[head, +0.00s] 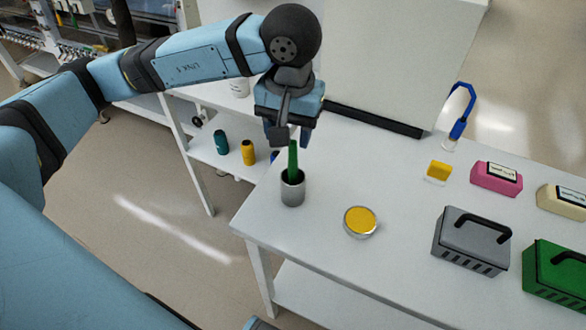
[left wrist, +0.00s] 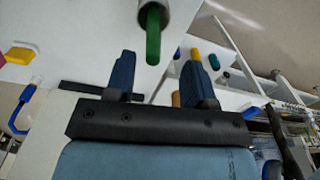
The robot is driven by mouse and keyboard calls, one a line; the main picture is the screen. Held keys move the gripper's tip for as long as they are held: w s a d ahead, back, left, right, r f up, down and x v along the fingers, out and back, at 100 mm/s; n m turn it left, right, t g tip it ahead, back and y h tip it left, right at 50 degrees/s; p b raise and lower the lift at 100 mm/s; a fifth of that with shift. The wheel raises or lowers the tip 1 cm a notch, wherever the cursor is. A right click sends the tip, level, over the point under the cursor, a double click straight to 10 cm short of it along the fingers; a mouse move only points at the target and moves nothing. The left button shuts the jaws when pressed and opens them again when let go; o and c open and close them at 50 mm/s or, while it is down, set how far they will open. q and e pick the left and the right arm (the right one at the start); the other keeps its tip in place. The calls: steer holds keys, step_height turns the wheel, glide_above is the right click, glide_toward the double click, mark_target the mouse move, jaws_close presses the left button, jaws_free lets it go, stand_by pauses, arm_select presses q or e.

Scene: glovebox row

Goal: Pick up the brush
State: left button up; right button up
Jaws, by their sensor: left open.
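The brush shows as a green handle (head: 292,160) standing up out of a grey metal cup (head: 292,190) near the left edge of the white table. Its lower end is hidden in the cup. My left gripper (head: 290,140) is just above and behind the handle's top in the head view. In the left wrist view the green handle (left wrist: 153,38) points out of the cup (left wrist: 170,6) toward the space between the two blue fingers of my left gripper (left wrist: 160,65). The fingers are apart with nothing between them. My right gripper is not in view.
A round dish with yellow contents (head: 361,221) stands right of the cup. A grey box (head: 470,241), a green box (head: 556,275), a pink block (head: 496,178) and a yellow piece (head: 438,170) stand farther right. A dark strip (head: 374,119) edges the white panel behind.

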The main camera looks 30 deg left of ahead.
arm_select(q)
glide_above(293, 183)
steer(key=f, duration=0.5)
steer(key=shift+w+a+f, duration=0.2)
steer(key=shift+w+f, duration=0.15)
steer(key=shift+f, duration=0.05)
jaws_close()
